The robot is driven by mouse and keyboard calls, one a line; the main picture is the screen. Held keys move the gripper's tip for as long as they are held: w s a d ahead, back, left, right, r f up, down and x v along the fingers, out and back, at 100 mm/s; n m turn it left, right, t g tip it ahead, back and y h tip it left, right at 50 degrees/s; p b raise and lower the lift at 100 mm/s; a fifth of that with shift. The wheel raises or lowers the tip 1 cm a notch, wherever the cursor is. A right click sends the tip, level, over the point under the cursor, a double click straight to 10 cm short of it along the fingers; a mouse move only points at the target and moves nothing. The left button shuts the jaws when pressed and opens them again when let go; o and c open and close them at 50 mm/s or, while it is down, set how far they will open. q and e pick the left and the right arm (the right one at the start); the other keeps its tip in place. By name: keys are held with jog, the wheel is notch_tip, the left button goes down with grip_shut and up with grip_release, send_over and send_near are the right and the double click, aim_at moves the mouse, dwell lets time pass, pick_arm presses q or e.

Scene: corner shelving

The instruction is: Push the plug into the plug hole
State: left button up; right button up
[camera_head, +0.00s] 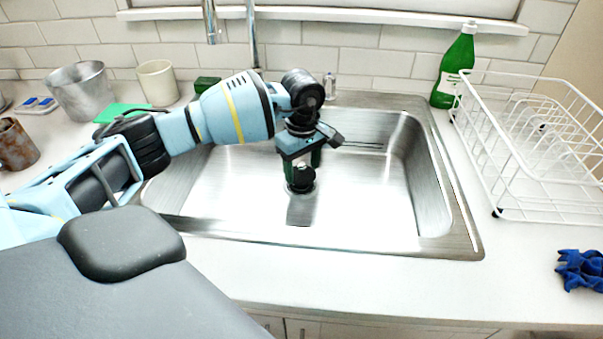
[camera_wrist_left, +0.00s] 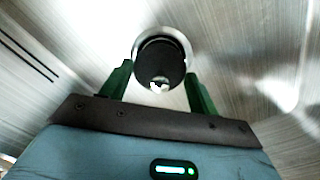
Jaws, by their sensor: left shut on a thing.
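The black plug (camera_head: 303,180) is low in the steel sink, upright as far as I can see. In the left wrist view the round dark plug (camera_wrist_left: 160,58) has a small shiny knob on top. The metal rim of the plug hole (camera_wrist_left: 187,45) shows around its far side, and the plug covers most of the hole. I cannot tell if the plug sits inside the rim or just above it. My left gripper (camera_head: 303,167) reaches down into the sink from above. Its green fingers are shut on the plug, one on each side (camera_wrist_left: 160,75). My right gripper is not in view.
The sink (camera_head: 390,190) has raised walls around my gripper, and its floor is otherwise clear. The faucet (camera_head: 252,35) stands behind. A white dish rack (camera_head: 520,170) and green bottle (camera_head: 455,65) are at the right, and a blue cloth (camera_head: 580,270) lies front right. Cups (camera_head: 158,82) stand left.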

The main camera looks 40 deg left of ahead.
aim_at(301, 169)
pick_arm(q)
jog(key=shift+s+a+f, duration=0.1)
jog(key=shift+f, duration=1.25)
jog(key=shift+f, duration=0.1)
jog(key=o, duration=1)
jog(key=shift+r, duration=3.85)
